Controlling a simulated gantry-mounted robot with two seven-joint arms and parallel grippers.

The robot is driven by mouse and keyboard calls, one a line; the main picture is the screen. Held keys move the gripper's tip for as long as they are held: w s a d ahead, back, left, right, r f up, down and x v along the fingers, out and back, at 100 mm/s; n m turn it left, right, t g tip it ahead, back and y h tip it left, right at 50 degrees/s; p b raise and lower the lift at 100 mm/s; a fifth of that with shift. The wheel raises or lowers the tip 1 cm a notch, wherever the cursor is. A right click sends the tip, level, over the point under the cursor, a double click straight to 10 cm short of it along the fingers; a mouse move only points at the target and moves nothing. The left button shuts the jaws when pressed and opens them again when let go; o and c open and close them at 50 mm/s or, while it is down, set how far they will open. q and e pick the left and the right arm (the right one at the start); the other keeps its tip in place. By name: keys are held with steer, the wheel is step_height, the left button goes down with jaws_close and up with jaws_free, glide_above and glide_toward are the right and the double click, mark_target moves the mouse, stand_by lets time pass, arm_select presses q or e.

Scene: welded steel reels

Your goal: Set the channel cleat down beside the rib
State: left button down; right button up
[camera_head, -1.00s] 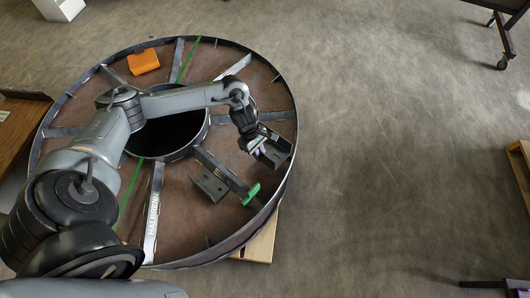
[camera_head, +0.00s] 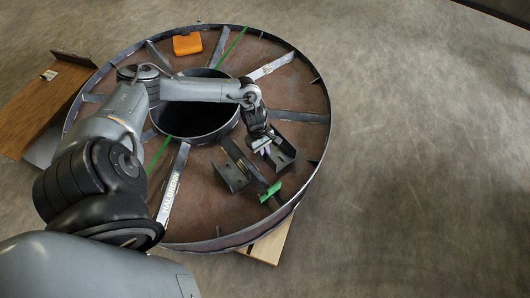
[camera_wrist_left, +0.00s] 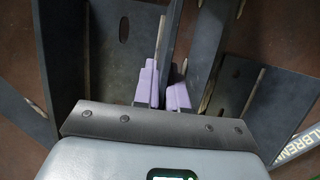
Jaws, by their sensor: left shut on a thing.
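The channel cleat (camera_head: 286,153) is a dark grey steel channel, right of the rib in the head view. My left gripper (camera_head: 264,147) is shut on its near flange. In the left wrist view, the purple fingers (camera_wrist_left: 164,92) pinch that flange, and the cleat's slotted web (camera_wrist_left: 122,58) lies to the left. The rib (camera_head: 239,160) is a dark upright plate with a green clamp (camera_head: 271,191) at its outer end. It shows just right of the fingers in the wrist view (camera_wrist_left: 206,48). Whether the cleat touches the reel's face is unclear. My right gripper is out of view.
A second slotted channel (camera_head: 230,177) stands left of the rib, also at the right of the wrist view (camera_wrist_left: 236,84). The round reel (camera_head: 322,110) has a raised rim, several flat spokes and a dark central hole. An orange block (camera_head: 187,44) sits at its far side.

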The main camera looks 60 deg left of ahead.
arm_select(q)
steer(key=shift+w+f+b, duration=0.1)
steer(key=shift+f+b, duration=0.35)
steer(key=shift+f, duration=0.8)
steer(key=c, duration=1.6)
jaws_free()
steer(key=shift+f, duration=0.25)
steer(key=o, duration=0.4)
steer(key=shift+a, duration=0.1)
steer(key=shift+r, duration=0.1)
steer(key=shift+r, duration=0.1)
